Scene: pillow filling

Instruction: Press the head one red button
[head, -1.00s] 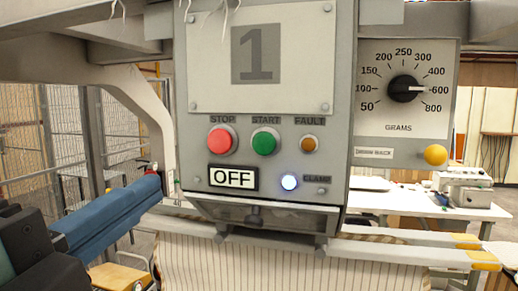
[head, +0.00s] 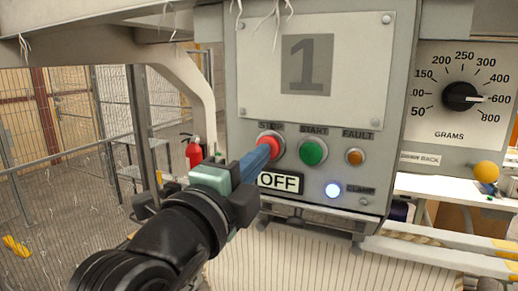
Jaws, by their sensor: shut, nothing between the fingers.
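The head one panel (head: 258,110) is a grey box with a large "1" on its plate. Its red STOP button (head: 268,146) is at the left of the button row. My gripper (head: 262,155) is shut and empty, its blue fingers pointing at the lower part of the red button. The fingertips overlap the button in this view; I cannot tell whether they touch or press it. The OFF display (head: 281,182) is lit below, partly hidden at its left by my gripper.
A green START button (head: 313,151) and an amber FAULT button (head: 355,157) sit to the right. A lit CLAMP lamp (head: 333,190) is below them. A grams dial (head: 461,97) is further right. Striped fabric (head: 290,262) hangs underneath.

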